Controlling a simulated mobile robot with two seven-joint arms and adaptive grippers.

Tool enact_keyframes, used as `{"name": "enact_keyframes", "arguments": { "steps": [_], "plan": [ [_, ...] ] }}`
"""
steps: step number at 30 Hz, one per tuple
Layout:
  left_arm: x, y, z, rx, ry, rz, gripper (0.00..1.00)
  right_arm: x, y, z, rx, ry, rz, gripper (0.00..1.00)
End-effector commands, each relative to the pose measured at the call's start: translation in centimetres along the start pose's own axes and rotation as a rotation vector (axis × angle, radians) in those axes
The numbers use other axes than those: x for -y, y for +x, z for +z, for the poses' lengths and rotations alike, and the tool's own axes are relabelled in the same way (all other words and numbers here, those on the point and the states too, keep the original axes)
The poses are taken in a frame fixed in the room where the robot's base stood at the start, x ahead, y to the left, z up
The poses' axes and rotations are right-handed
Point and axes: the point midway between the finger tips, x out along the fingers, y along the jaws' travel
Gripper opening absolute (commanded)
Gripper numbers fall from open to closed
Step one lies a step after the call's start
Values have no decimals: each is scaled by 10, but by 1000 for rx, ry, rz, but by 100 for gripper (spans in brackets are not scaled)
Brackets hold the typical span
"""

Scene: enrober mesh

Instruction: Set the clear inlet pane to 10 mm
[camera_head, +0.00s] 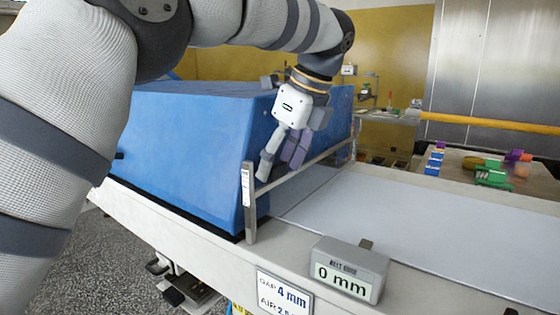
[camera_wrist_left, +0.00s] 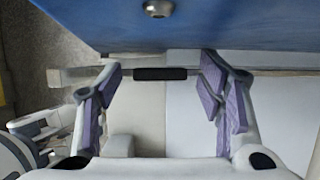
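The clear inlet pane (camera_head: 320,170) stands at the front of the blue enrober housing (camera_head: 190,150), between metal side posts; its see-through surface is hard to make out. The near post (camera_head: 249,205) carries a small scale plate (camera_head: 247,183), its marks too small to read. My left gripper (camera_head: 281,160) is in front of the housing, at the pane's rail. In the left wrist view my left gripper's purple-padded fingers (camera_wrist_left: 160,78) are apart, with a dark bar (camera_wrist_left: 160,73) showing between the tips. I see no contact with it. My right gripper is out of view.
A grey block labelled 0 mm (camera_head: 347,270) sits on the belt's near edge. A plate (camera_head: 284,297) below reads GAP 4 mm. The pale belt (camera_head: 430,225) is clear. A side table (camera_head: 500,185) with coloured items and a yellow rail (camera_head: 490,124) stand beyond.

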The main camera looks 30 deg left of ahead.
Motion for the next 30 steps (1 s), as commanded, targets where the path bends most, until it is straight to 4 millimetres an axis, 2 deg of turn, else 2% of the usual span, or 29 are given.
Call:
{"name": "enact_keyframes", "arguments": {
  "steps": [4,10,15,26,30],
  "plan": [
    [1,-8,0,1,-2,-3,62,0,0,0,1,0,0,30],
    [1,-52,0,2,-2,-6,62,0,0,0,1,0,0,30],
    [1,-70,0,1,-1,-1,62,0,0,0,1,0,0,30],
    [0,-75,0,0,0,1,62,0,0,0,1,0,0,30],
    [-7,-81,-4,-9,-25,10,62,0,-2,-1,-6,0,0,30]
  ]
}}
